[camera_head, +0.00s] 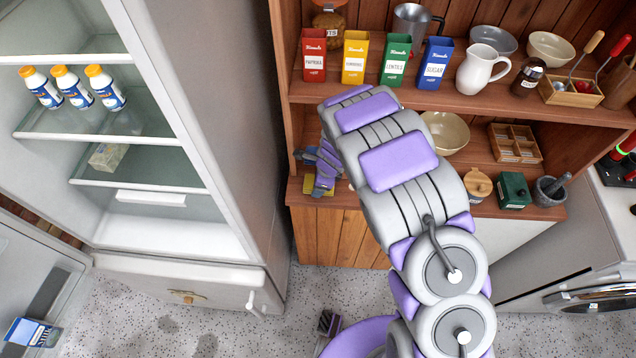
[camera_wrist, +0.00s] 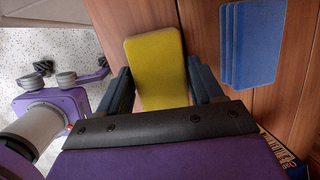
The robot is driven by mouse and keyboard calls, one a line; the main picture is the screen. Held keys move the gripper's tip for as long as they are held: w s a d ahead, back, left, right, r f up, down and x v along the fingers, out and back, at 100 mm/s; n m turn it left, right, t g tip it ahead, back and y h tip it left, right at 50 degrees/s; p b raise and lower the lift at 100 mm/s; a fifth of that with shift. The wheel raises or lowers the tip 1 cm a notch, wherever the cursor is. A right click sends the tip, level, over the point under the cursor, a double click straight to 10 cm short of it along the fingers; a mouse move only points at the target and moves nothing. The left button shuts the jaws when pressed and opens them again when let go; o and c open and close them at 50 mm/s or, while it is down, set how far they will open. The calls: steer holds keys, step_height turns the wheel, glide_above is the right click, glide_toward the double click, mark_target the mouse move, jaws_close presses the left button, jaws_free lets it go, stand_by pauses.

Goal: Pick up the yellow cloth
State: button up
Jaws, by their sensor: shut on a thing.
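The yellow cloth (camera_wrist: 155,50) is a flat rounded rectangle in the wrist view, between the two dark fingers of my gripper (camera_wrist: 161,85). My gripper is shut on it, and its near end lies between the fingers. In the head view my gripper (camera_head: 322,172) is at the left end of the wooden cabinet's lower shelf, partly hidden by my arm. A small yellow patch of the cloth (camera_head: 337,188) shows beside it. I cannot tell whether the cloth is clear of the wood.
Blue cloths (camera_wrist: 252,45) lie stacked right of the yellow one. The wooden shelf (camera_head: 470,100) above holds colored tins and a white jug (camera_head: 482,70). A bowl (camera_head: 447,132) stands on the lower shelf. The open fridge (camera_head: 150,225) is at left; speckled floor is free below.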

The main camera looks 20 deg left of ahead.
step_height(320, 180, up, 4)
steer(key=shift+r+p, duration=0.15)
steer(key=shift+p, duration=0.85)
steer(key=s, duration=1)
steer(key=s+r, duration=0.1)
steer(key=s, duration=0.5)
steer(key=shift+a, duration=0.2)
steer(key=shift+c, duration=0.6)
